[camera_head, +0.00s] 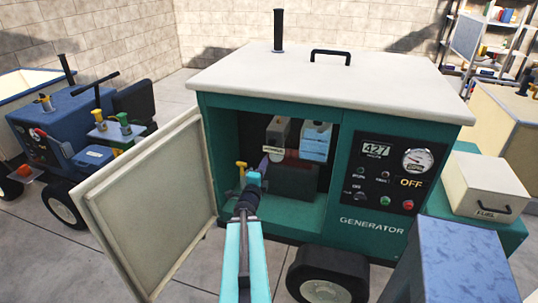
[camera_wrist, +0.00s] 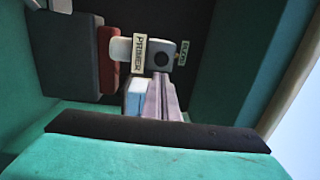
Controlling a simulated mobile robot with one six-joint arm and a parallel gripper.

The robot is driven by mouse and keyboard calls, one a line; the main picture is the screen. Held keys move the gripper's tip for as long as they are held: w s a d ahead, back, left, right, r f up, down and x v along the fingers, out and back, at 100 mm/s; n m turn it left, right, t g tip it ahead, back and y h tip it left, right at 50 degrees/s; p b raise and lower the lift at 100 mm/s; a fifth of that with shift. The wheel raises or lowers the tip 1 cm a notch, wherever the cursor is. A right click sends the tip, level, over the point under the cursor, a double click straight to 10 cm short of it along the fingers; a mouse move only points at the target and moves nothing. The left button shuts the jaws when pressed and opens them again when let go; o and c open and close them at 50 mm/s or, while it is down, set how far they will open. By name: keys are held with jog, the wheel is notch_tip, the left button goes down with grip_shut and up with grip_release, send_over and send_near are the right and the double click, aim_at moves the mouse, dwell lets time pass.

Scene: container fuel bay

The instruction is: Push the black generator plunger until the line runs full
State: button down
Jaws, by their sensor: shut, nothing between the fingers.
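The teal generator (camera_head: 330,110) stands with its cabinet door (camera_head: 150,205) swung open. Inside, a small sign reading PRIMER (camera_head: 273,150) shows near my gripper (camera_head: 263,164); the sign also shows in the wrist view (camera_wrist: 140,52). Next to the sign in the wrist view, a grey block has a dark round face (camera_wrist: 161,58), which looks like the black plunger. My gripper's pinkish-purple fingers (camera_wrist: 161,80) are shut and empty, with their tips just short of that block. I cannot tell whether they touch it. In the head view the plunger is not clear.
A yellow valve (camera_head: 242,168) is at the opening's left side. The panel (camera_head: 395,175) reads 427 and OFF beside a round gauge (camera_head: 418,160). A FUEL box (camera_head: 487,185) stands right.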

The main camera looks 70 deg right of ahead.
aim_at(272, 144)
jog(key=shift+w+d+b, duration=0.15)
jog(key=shift+d+b, duration=0.65)
jog(key=shift+b, duration=2.45)
jog(key=shift+w+d+r+b, duration=0.1)
jog(key=shift+w+d+b, duration=0.1)
jog(key=shift+d, duration=1.25)
jog(key=shift+w+d+r+b, duration=0.15)
jog(key=shift+d+b, duration=0.1)
jog(key=shift+d, duration=1.2)
jog(key=shift+w+d+r+b, duration=0.1)
jog(key=shift+w+d+b, duration=0.1)
jog(key=shift+d, duration=1.35)
